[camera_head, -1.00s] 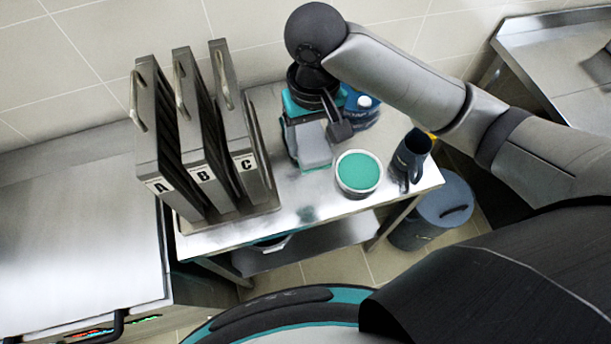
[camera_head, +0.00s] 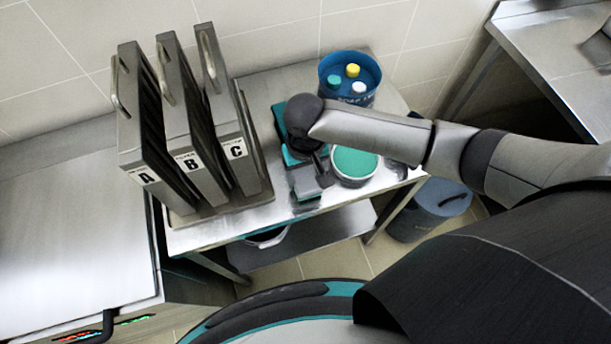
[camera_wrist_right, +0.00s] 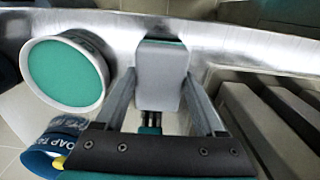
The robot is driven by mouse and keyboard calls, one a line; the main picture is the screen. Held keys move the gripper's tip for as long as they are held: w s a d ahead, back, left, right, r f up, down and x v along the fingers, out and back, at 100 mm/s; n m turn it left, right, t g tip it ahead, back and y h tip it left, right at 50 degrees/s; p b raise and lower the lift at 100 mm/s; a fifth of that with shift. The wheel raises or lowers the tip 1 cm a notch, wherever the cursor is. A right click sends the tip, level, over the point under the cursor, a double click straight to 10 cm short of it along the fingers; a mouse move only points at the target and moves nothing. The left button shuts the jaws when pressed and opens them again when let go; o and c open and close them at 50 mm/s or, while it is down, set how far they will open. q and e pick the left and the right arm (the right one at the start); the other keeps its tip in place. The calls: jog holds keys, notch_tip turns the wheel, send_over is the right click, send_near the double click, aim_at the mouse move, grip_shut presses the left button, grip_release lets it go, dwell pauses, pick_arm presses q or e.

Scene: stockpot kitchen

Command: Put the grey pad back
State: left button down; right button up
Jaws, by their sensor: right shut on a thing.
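The grey pad (camera_head: 307,187) is a small block with a grey face and teal along its edge. In the head view it is just left of a white tub, over the steel table; whether it touches the table I cannot tell. My right gripper (camera_head: 309,171) is partly hidden behind its own wrist. In the right wrist view the grey pad (camera_wrist_right: 162,73) sits between the two fingers of my right gripper (camera_wrist_right: 160,88), which is shut on it. My left gripper is not in view.
The white tub (camera_head: 355,164) with a teal top stands close right of the pad. Three upright cases marked A, B (camera_head: 192,160) and C stand at left. A blue soap bucket (camera_head: 350,80) is at the back. The table's front strip (camera_head: 235,228) is clear.

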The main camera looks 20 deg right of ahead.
aim_at(305, 177)
jog(key=shift+f, duration=0.65)
jog(key=o, duration=1.2)
jog(key=shift+c, duration=0.2)
jog(key=shift+r, duration=0.1)
notch_tip(305, 177, up, 12)
jog(key=p, duration=0.2)
jog(key=shift+a, duration=0.1)
